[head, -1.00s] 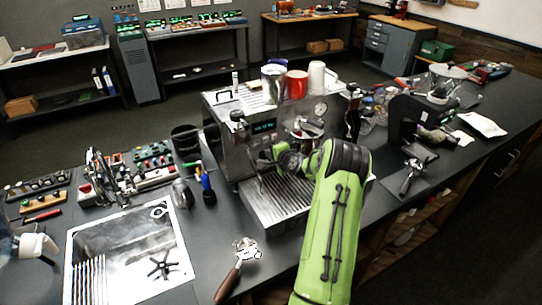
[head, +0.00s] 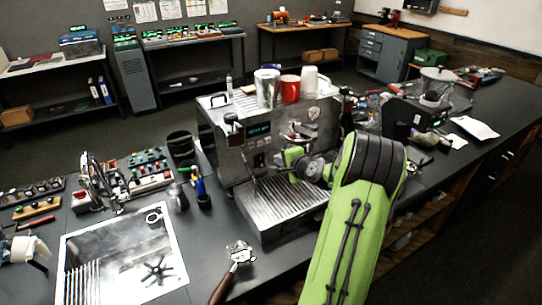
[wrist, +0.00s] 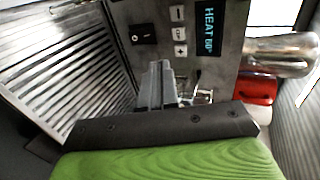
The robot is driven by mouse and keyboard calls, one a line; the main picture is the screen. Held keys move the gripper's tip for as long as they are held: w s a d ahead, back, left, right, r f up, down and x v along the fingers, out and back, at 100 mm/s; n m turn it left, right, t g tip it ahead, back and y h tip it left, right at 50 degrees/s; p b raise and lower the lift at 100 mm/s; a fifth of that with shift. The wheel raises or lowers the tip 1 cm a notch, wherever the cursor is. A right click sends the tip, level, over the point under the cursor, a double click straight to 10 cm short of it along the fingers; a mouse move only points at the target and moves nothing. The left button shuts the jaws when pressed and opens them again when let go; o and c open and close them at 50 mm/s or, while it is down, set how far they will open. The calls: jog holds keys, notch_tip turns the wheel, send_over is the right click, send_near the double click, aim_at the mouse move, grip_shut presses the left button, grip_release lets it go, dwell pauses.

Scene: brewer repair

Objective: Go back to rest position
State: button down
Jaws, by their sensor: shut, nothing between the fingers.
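My gripper (wrist: 158,85) is shut and empty in the wrist view, with its fingers together in front of the espresso machine's front panel. The panel carries a black switch, several small buttons and a lit display (wrist: 208,28) reading HEAT. In the head view my green arm reaches up from the lower right to the espresso machine (head: 262,150). Its wrist is just above the ribbed drip tray (head: 284,207). The fingertips are too small to make out there, and whether they touch the machine cannot be told.
Metal, red and white cups (head: 290,90) stand on the machine. A portafilter (head: 238,256) lies on the counter in front, beside a sink (head: 82,243). Tools and a black canister (head: 181,144) stand to the left. A grinder (head: 398,118) stands to the right.

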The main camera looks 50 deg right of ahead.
jog(key=shift+s+r, duration=0.1)
jog(key=shift+s, duration=0.05)
jog(key=shift+a, duration=0.1)
jog(key=a+r+n+g+y+b, duration=0.35)
jog(key=a+n, duration=0.85)
jog(key=a, duration=1.4)
jog(key=s+a+n+g, duration=0.1)
jog(key=s+a+n, duration=0.2)
jog(key=s, duration=0.4)
jog(key=s+a+n+g, duration=0.1)
jog(key=s+a+n, duration=0.2)
jog(key=s+a, duration=0.2)
jog(key=s+a+r+n+g, duration=0.1)
jog(key=s+a+n, duration=0.2)
jog(key=s, duration=0.7)
jog(key=shift+s+a+b, duration=0.3)
jog(key=shift+s+a, duration=0.1)
jog(key=shift+a, duration=0.1)
